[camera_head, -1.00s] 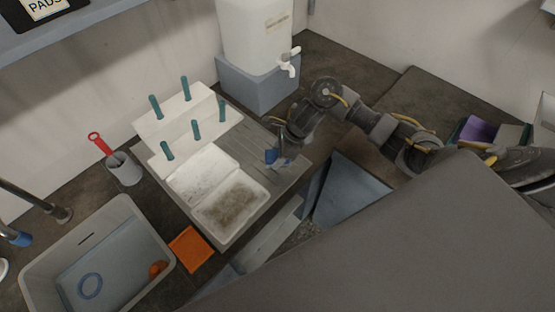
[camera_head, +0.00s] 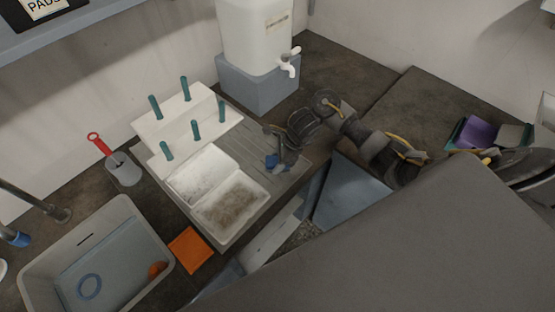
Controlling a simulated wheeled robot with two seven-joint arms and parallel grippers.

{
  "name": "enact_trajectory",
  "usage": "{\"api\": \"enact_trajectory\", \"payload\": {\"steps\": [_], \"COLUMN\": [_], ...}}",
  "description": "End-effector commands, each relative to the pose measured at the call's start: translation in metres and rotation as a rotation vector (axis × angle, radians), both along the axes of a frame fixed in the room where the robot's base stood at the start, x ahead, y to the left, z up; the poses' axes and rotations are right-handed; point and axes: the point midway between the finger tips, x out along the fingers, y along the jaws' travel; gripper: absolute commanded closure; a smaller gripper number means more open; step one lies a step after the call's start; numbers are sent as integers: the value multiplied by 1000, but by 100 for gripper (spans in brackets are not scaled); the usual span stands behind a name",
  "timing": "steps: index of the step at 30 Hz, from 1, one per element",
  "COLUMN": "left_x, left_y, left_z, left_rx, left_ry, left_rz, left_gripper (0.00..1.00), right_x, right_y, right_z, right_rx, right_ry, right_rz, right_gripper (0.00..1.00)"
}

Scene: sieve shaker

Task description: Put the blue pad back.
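My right gripper (camera_head: 279,161) is low over the grey ribbed drainboard, to the right of the white two-part tray. A small blue piece (camera_head: 271,160), which looks like the blue pad, is at its fingertips and seems held between them. The fingers hide part of it, and I cannot tell if it touches the board. My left gripper is not in view. A black box labelled PADS (camera_head: 42,10) stands on the shelf at the top left.
The white tray (camera_head: 240,232) and a white rack with teal pegs (camera_head: 190,112) stand left of the gripper. An orange pad (camera_head: 190,249) lies by a grey basin (camera_head: 48,262). A water container (camera_head: 252,40) stands behind. A bin with a purple item (camera_head: 478,134) is at right.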

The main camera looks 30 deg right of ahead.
Motion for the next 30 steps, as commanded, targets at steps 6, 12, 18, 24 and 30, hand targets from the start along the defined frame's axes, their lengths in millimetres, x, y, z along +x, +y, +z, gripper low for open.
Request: {"api": "enact_trajectory", "payload": {"steps": [6,12,18,24,30], "left_x": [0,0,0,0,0], "left_y": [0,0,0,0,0], "left_z": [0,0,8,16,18], "left_rx": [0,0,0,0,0], "left_ry": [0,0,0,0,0], "left_rz": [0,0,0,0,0], "left_gripper": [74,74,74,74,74], "right_x": [0,0,0,-6,-15], "right_y": [0,0,-5,-21,-35], "right_z": [0,0,14,52,87], "right_rx": [0,0,-4,-6,-4], "right_ry": [0,0,-6,-9,-4], "right_rz": [0,-1,0,2,1], "right_gripper": [28,28,28,28,28]}}
